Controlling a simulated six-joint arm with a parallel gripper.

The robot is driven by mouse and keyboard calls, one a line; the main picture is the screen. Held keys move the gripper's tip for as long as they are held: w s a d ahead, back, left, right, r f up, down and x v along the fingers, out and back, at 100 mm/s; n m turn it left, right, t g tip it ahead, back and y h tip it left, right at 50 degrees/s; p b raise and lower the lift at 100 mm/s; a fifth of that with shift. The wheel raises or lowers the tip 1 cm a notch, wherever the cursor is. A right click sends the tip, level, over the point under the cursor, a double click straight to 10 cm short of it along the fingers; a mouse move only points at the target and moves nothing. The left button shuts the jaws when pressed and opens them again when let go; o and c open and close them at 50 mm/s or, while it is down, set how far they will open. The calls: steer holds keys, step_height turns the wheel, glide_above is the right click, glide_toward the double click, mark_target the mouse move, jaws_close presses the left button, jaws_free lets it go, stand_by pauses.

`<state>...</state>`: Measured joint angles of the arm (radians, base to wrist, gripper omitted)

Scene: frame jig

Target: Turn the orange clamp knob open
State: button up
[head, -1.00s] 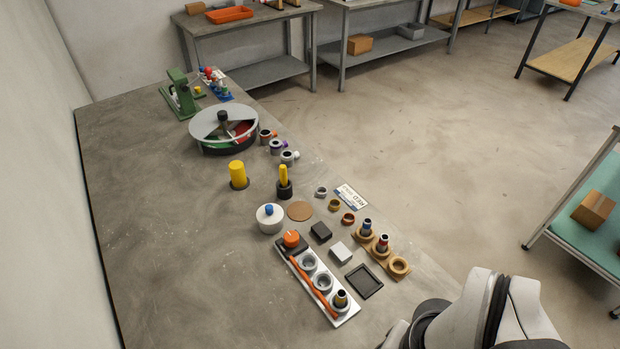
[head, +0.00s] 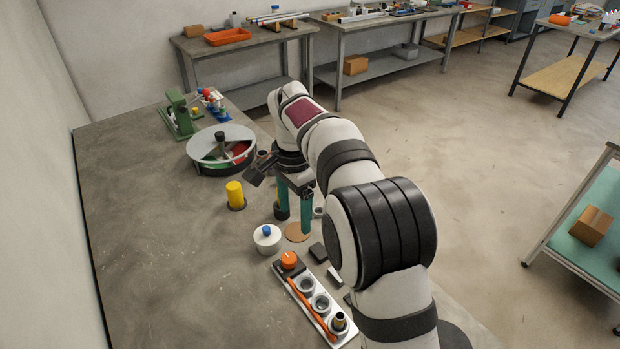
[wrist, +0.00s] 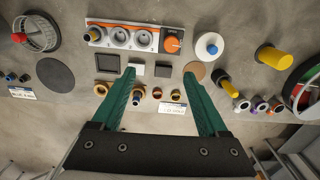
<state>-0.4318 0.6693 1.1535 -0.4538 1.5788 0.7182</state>
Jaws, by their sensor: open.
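The orange clamp knob (head: 289,260) sits on a dark block at the far end of a white frame jig (head: 340,342) with several round grey seats and an orange bar along its side. In the wrist view the knob (wrist: 172,44) is at the upper middle, with a pale mark on its top. My gripper (head: 294,222) is open and empty, its green fingers pointing down beyond the knob in the head view. In the wrist view my gripper (wrist: 159,74) has its fingertips spread below the knob, apart from it.
A white pot with a blue knob (head: 267,238) and a yellow cylinder (head: 235,194) stand nearby. A round divided tray (head: 205,150) and a green press (head: 180,115) are farther back. Small rings and blocks lie beside the jig. The bench's left side is clear.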

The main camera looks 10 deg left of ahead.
mark_target(289, 257)
steer(key=f, duration=0.6)
steer(key=w+a+f, duration=0.1)
steer(key=f, duration=0.4)
steer(key=a+f, duration=0.1)
steer(key=f, duration=0.5)
steer(key=shift+w+a+f, duration=0.2)
steer(key=shift+w+f, duration=0.05)
steer(key=shift+f, duration=0.1)
jaws_close()
